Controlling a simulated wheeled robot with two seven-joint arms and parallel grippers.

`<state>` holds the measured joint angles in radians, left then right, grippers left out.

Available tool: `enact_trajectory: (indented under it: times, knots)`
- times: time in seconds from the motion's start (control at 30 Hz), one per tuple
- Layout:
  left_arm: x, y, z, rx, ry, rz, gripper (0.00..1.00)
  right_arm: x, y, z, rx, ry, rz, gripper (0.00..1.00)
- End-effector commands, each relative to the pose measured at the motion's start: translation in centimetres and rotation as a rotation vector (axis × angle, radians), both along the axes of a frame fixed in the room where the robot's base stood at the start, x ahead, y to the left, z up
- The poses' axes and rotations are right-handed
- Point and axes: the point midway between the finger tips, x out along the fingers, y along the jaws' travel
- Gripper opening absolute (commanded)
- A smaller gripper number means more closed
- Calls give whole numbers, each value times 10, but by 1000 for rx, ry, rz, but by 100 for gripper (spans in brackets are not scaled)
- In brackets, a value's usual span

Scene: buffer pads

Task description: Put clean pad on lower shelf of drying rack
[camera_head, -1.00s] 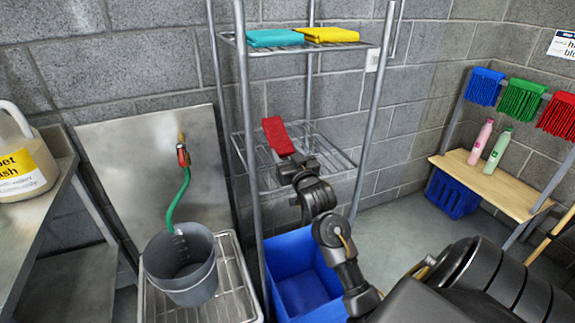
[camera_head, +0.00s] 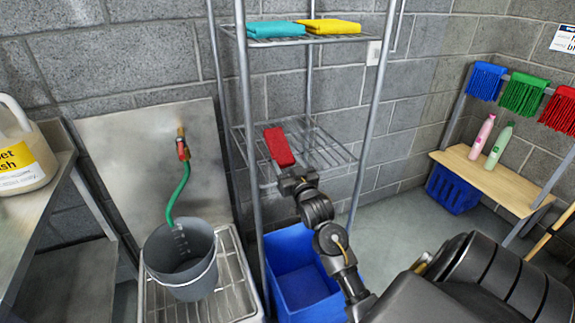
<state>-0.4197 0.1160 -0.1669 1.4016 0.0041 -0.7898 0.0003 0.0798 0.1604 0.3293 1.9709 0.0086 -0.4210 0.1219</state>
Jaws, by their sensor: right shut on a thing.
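A red pad (camera_head: 279,147) is over the lower wire shelf (camera_head: 325,151) of the metal drying rack, toward the shelf's left half. My right gripper (camera_head: 291,174) is at the pad's near end, at the shelf's front edge, and is shut on the pad. Its fingertips are too small to make out clearly. The pad looks low over the wires; I cannot tell whether it touches them. My left gripper is not in view.
A teal cloth (camera_head: 274,29) and a yellow cloth (camera_head: 329,26) lie on the upper shelf. A blue bin (camera_head: 305,284) stands under the rack. A grey bucket (camera_head: 181,262) is at left. Rack posts flank the arm. The lower shelf's right part is clear.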

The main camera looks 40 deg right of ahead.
Motion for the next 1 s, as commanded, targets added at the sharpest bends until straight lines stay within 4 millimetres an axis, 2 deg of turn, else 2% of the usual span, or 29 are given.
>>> enact_trajectory:
  times: [0.03, 0.2, 0.57, 0.67, 1.0]
  knots:
    - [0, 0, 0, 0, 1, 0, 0, 0, 0, -1, 0, 1, 0, 59]
    - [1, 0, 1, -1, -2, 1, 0, 0, 0, -1, 0, 1, 0, 78]
    - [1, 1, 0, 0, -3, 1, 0, -4, 2, 1, 1, 2, 1, 78]
    - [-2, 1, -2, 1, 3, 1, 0, -18, 7, -2, 1, 2, 0, 78]
    - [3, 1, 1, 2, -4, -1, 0, -84, 30, -9, 1, 3, 1, 78]
